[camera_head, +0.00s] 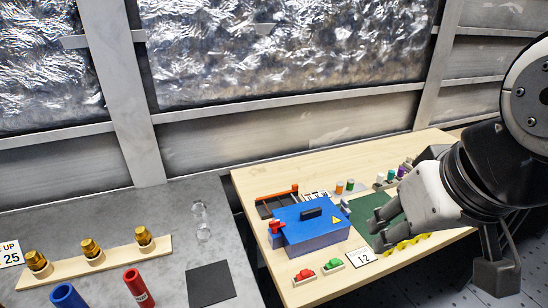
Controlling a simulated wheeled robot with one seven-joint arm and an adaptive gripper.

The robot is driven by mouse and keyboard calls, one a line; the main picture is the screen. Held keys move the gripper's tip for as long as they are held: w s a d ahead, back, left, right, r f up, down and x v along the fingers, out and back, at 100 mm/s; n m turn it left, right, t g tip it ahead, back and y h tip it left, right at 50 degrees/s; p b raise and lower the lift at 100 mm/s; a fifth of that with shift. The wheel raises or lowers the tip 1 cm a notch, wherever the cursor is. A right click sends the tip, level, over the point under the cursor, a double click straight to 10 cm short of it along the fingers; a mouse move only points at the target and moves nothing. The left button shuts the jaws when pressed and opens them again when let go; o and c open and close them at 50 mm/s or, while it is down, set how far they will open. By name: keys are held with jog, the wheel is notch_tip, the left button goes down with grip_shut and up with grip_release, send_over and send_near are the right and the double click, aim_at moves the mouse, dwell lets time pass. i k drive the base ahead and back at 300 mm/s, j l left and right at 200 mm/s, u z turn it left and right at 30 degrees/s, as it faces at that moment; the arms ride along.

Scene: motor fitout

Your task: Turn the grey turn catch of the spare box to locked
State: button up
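A blue box (310,226) with a black handle on its lid and a yellow warning triangle stands on the wooden table; I take it to be the spare box. A red part (276,228) sits at its left end. A small pale grey part (345,206) shows at its right end; it may be the grey turn catch, but it is too small to read its position. My gripper (377,228) is open and empty, to the right of the box and apart from it, over the green mat (372,208).
A number card "12" (362,257) and red and green parts (304,274) lie in front of the box. A dark tray with an orange edge (268,203) is behind it. Yellow pieces (408,243) lie beneath my gripper. A grey bench (120,208) with brass fittings is at left.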

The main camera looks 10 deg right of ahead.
aim_at(345, 204)
jog(key=j+z, duration=0.15)
jog(key=j, duration=0.25)
jog(key=k+j+z, duration=0.2)
jog(key=j, duration=0.2)
jog(key=j+z, duration=0.15)
jog(key=j, duration=0.25)
jog(key=k+j+z, duration=0.15)
jog(key=j, duration=0.25)
jog(key=k+j+z, duration=0.2)
jog(key=j, duration=0.15)
jog(key=k+j+z, duration=0.15)
jog(key=j, duration=0.2)
